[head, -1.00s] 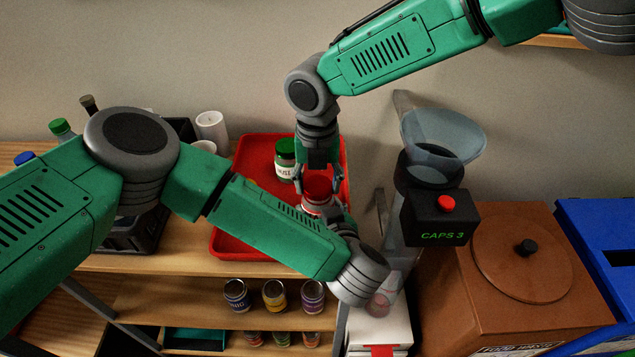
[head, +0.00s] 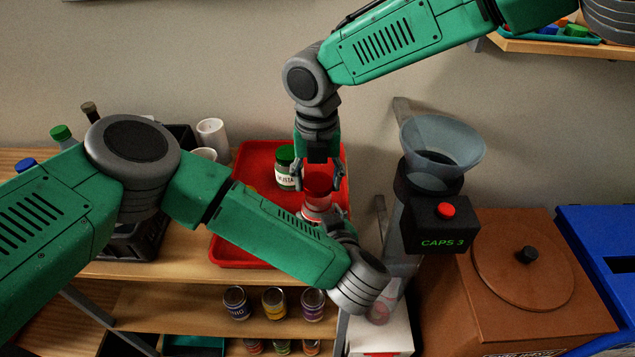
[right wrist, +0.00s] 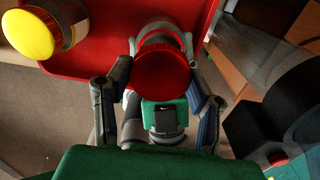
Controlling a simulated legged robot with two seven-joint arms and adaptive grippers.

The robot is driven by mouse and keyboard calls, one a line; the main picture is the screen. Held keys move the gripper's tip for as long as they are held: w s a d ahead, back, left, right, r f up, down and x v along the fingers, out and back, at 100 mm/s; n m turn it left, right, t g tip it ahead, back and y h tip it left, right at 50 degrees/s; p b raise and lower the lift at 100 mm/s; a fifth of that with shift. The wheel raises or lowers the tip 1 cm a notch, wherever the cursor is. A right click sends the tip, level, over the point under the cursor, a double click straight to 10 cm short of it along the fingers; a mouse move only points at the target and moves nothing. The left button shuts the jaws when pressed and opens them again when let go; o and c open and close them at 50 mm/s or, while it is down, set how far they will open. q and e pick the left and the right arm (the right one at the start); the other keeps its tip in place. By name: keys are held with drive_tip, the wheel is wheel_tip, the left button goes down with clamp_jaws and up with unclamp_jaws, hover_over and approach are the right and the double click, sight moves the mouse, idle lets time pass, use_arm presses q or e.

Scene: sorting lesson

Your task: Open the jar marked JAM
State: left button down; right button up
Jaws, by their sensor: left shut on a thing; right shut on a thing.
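A jar with a red lid (head: 318,182) stands at the right of the red tray (head: 262,148). Its body (head: 315,207) has a pale label that I cannot read. My right gripper (head: 319,184) comes from above and is shut on the red lid, which also shows in the right wrist view (right wrist: 162,75). My left gripper (head: 334,221) is below it, shut on the jar body; its fingers are partly hidden. I cannot tell whether the lid is loose. A green-lidded jar (head: 286,168) with a partly readable mustard label stands just left.
A yellow-lidded jar (right wrist: 28,35) is nearby in the right wrist view. A funnel device (head: 436,225) reading "CAPS 3" stands close on the right, beside a brown bin (head: 560,300). Cans (head: 274,303) stand on the lower shelf. A dark crate (head: 128,237) is left.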

use_arm(q)
drive_tip(key=shift+f, duration=0.1)
use_arm(e)
wheel_tip(320, 180, up, 3)
drive_tip(key=shift+f, duration=0.1)
use_arm(q)
drive_tip(key=shift+c, duration=2.4)
unclamp_jaws()
use_arm(e)
drive_tip(key=shift+w, duration=0.1)
